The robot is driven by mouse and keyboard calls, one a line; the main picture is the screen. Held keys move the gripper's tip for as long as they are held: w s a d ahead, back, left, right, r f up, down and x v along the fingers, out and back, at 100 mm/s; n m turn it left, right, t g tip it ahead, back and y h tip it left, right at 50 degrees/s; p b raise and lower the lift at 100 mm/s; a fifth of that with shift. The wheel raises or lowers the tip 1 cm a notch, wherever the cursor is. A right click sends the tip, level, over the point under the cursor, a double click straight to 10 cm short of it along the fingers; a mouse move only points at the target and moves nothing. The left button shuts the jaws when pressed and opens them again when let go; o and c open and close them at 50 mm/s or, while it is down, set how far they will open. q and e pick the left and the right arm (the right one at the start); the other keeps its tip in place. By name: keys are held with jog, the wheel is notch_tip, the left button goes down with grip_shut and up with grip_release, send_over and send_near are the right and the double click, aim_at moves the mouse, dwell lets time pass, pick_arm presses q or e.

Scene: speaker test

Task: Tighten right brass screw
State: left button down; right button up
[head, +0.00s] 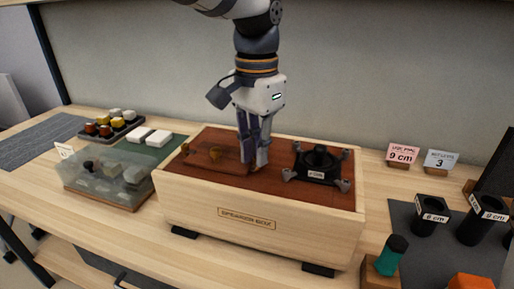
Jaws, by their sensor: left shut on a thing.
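The wooden speaker box (260,221) stands on the bench with a reddish-brown top. A brown see-through cover (225,163) lies on the left part of that top. Two small brass screws show there, one at the left end (185,148) and one near the middle (214,154). My left gripper (255,167) points straight down at the right end of the cover, its fingers closed together. Its tips are low, at the right brass screw, which they mostly hide. My right gripper is out of view.
A black speaker driver (318,163) in a four-armed frame sits close right of my left gripper. A clear-lidded case (108,178) and a tray of small parts (112,125) stand left.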

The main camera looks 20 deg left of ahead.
pick_arm(q)
jog(key=m, duration=0.4)
jog(key=shift+m, duration=0.3)
jog(key=m, duration=0.3)
jog(key=shift+m, duration=0.3)
jog(key=m, duration=0.4)
jog(key=shift+m, duration=2.1)
jog(key=shift+r, duration=0.1)
jog(key=c, duration=1.6)
grip_release()
notch_tip(320, 180, up, 12)
